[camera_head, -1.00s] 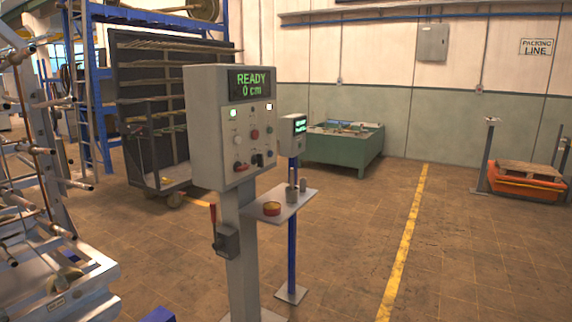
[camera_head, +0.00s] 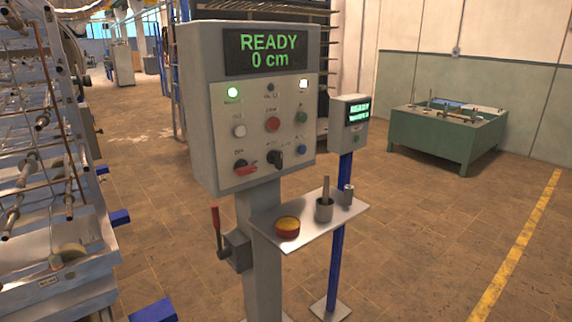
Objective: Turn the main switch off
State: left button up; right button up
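The grey control box (camera_head: 205,110) stands on a post in the middle of the head view. Its display (camera_head: 265,52) reads "READY 0 cm" in green. Below it are several buttons and lamps; a green lamp (camera_head: 232,92) and a white lamp (camera_head: 303,84) are lit. A red-handled lever (camera_head: 216,226) stands upright on a small box on the post's left side. Neither of my grippers shows.
A smaller display box (camera_head: 350,120) stands behind on a blue post. Machine racks (camera_head: 50,190) fill the left.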

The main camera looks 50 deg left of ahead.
aim_at(241, 167)
jog(key=i+l+u, duration=0.1)
jog(key=i+u, duration=0.35)
jog(key=i+l+u, duration=0.4)
jog(key=i+j, duration=0.1)
